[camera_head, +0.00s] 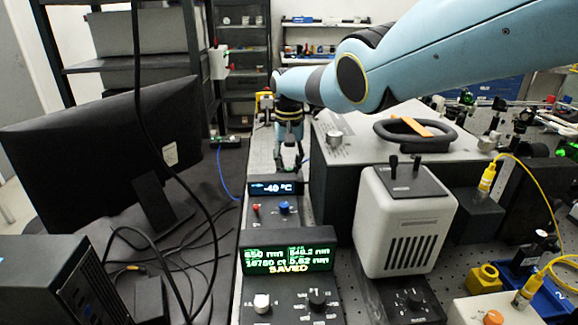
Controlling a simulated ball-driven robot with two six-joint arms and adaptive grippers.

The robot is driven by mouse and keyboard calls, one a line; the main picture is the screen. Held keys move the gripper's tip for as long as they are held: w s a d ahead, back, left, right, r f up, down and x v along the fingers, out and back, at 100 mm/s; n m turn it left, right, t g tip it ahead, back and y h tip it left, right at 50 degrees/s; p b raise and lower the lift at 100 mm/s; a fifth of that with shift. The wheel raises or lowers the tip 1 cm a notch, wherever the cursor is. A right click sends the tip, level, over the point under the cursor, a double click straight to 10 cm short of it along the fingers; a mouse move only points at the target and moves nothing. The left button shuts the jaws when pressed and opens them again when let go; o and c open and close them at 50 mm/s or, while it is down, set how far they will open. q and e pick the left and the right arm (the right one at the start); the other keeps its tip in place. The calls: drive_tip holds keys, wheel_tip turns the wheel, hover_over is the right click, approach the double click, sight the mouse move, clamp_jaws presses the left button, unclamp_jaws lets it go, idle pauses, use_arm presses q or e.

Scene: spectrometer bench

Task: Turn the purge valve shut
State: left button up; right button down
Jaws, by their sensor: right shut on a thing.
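My right arm comes in from the upper right and reaches across to the back of the narrow bench strip. My right gripper (289,162) points down there, beyond the temperature controller and left of the large grey spectrometer box. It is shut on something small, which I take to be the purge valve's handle. The valve is too small and too covered by the fingers for me to tell its angle. A yellow part (264,104) shows beside the wrist; I cannot tell what it belongs to. My left gripper is not in view.
The controller display (276,186) reads -40 °C. A nearer green readout (287,260) says SAVED. The grey box (338,172) stands close to the gripper's right. A white lamp housing (404,222) stands nearer. A black monitor (100,160) and loose cables lie left.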

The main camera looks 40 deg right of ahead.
sight(288, 169)
drive_tip(key=shift+w, duration=0.1)
idle(0.4)
drive_tip(key=c, duration=1.2)
unclamp_jaws()
drive_tip(key=shift+r, duration=0.1)
wheel_tip(288, 169, up, 12)
